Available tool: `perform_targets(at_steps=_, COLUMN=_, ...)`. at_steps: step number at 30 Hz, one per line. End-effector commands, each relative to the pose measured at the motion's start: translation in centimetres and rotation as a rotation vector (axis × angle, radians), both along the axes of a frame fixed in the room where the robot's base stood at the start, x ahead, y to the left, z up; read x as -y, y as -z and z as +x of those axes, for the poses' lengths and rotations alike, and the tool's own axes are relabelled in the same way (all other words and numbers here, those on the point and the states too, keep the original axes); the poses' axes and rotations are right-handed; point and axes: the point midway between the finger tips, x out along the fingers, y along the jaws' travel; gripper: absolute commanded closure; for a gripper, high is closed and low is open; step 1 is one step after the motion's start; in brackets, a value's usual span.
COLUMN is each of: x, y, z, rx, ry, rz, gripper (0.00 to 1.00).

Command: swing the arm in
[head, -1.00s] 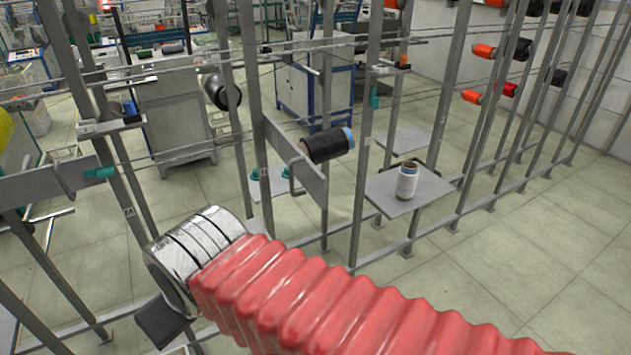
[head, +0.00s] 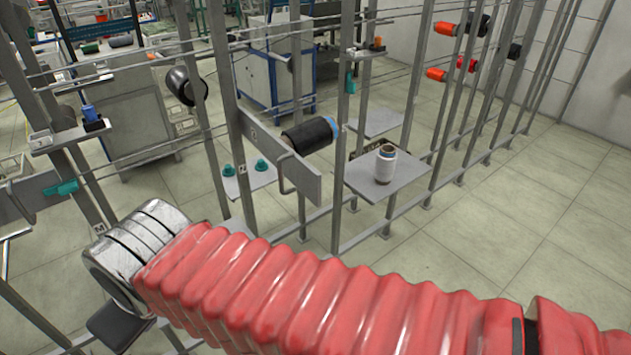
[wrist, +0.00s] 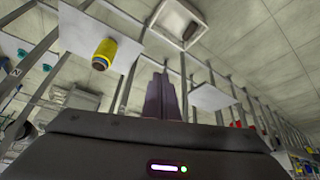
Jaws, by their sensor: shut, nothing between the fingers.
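My arm in its red ribbed sleeve crosses the lower head view, ending at the left in a silver wrist. The dark end of my gripper (head: 118,328) shows below that wrist, its fingers not clear there. In the wrist view, the fingers of my gripper (wrist: 160,97) are together, with nothing between them. A black bobbin with a blue end (head: 310,135) sits by a flat grey bar (head: 290,170) on the rack, beyond my arm.
Grey rack posts (head: 215,110) and thin rails stand close beyond my arm. A small plate (head: 250,181) bears teal pieces (head: 261,165). The wrist view shows a yellow bobbin (wrist: 104,55) by a white plate (wrist: 120,62). Open tiled floor (head: 545,260) lies at the right.

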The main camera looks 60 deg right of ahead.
Motion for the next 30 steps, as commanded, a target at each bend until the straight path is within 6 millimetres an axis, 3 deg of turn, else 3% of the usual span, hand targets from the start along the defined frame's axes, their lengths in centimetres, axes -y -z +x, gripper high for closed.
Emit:
perform_targets(at_steps=12, x=0.0, y=0.0, z=0.0, rx=-0.001, ry=0.002, rz=0.000, gripper=1.00)
perform_targets(at_steps=17, x=1.1, y=-0.6, z=0.3, rx=-0.014, ry=0.070, rz=0.009, gripper=1.00)
perform_targets(at_steps=23, x=5.5, y=-2.4, z=1.0, rx=-0.061, ry=0.348, rz=0.042, gripper=1.00)
perform_targets(at_steps=30, x=13.8, y=-5.6, z=0.7, rx=-0.111, ry=0.856, rz=0.089, gripper=1.00)
